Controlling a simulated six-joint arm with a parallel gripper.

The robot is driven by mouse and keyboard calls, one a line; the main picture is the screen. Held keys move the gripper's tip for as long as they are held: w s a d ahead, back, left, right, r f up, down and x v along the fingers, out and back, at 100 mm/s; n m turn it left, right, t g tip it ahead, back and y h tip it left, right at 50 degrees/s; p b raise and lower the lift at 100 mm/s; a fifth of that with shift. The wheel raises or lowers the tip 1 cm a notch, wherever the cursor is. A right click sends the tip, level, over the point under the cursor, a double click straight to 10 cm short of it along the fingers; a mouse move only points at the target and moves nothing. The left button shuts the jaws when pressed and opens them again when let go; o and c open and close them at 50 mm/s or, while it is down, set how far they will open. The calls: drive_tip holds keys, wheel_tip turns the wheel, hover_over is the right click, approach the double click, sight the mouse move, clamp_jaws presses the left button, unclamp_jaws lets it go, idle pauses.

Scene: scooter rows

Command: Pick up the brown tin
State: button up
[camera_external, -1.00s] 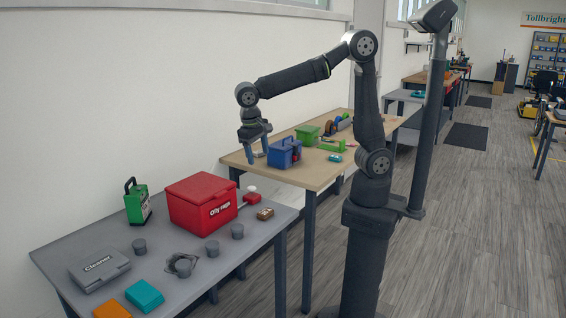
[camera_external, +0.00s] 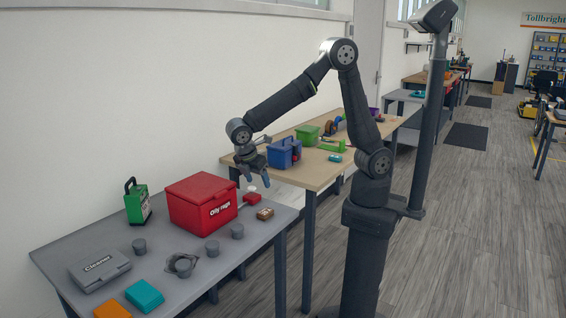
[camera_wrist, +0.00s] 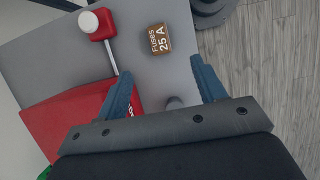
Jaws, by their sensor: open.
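The brown tin (camera_external: 265,214), a small box, lies on the grey table near its right end, beside the red bin. In the wrist view the brown tin (camera_wrist: 158,39) shows white lettering "Fuses 25 A" and lies beyond the fingertips, roughly midway between them. My gripper (camera_external: 258,183) is open, with blue fingers pointing down, above and behind the tin in the external view. My gripper also shows in the wrist view (camera_wrist: 162,75), with nothing between its fingers.
A red "Oily rags" bin (camera_external: 202,203) stands left of the tin. A red item with a white knob (camera_wrist: 97,24) lies close by. Several grey cylinders (camera_external: 237,231) stand on the grey table (camera_external: 150,258). A blue caddy (camera_external: 284,153) stands on the wooden table.

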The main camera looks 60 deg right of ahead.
hover_over(265, 212)
drive_tip(key=f, duration=0.9)
drive_tip(key=shift+s+a+f, duration=0.2)
drive_tip(key=shift+a+f, duration=0.15)
drive_tip(key=f, duration=0.4)
drive_tip(key=shift+w+d+f, duration=0.1)
drive_tip(key=shift+w+f, duration=0.2)
drive_tip(key=shift+d+f, duration=0.2)
drive_tip(key=shift+f, duration=0.25)
drive_tip(key=c, duration=1.1)
drive_tip(key=shift+r, duration=0.1)
